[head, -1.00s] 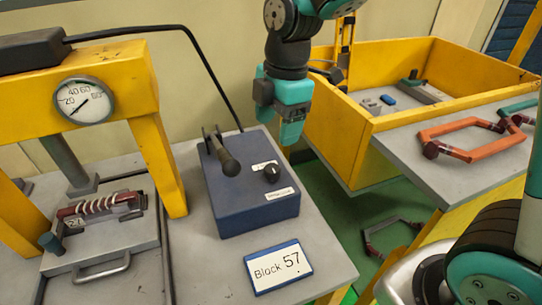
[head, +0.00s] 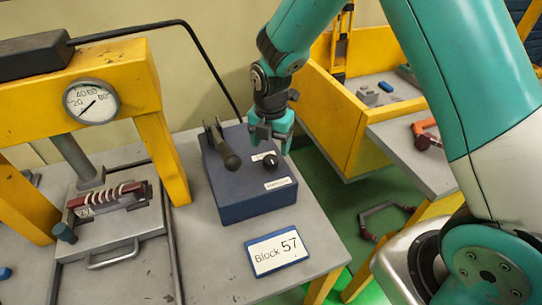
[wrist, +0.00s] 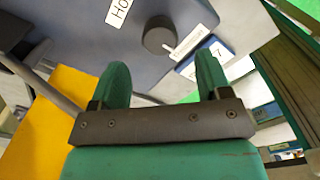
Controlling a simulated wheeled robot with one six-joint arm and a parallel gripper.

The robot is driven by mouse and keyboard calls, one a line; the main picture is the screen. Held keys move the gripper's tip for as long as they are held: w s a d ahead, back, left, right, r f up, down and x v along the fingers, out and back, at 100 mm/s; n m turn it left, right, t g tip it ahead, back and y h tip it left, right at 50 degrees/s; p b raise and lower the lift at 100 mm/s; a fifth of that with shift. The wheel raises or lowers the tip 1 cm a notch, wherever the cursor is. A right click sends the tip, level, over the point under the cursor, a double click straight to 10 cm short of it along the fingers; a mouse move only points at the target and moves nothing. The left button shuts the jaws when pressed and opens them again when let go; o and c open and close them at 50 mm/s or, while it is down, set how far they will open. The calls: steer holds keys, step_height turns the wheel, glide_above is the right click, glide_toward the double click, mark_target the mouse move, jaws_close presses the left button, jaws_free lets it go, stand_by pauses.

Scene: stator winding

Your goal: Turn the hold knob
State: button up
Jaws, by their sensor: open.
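The hold knob (head: 270,162) is a small round black knob on top of the blue control box (head: 250,200), to the right of a black lever (head: 223,150). In the wrist view the knob (wrist: 158,36) lies beyond the fingertips, roughly midway between them and a little above. Part of a label starting "HO" (wrist: 119,9) shows beside it. My gripper (head: 272,143) is open and empty, pointing down just behind and above the knob. Its two green fingers (wrist: 162,75) stand apart, and neither visibly touches the knob.
A yellow press (head: 150,85) with a gauge (head: 92,102) stands at the left, with a wound part (head: 110,197) beneath it. A "Block 57" sign (head: 277,252) lies in front of the box. A black cable (head: 190,40) runs behind.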

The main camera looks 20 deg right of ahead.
mark_target(271, 159)
step_height(271, 159, down, 6)
steer(key=shift+p, duration=0.4)
steer(key=c, duration=0.9)
steer(key=shift+c, duration=0.2)
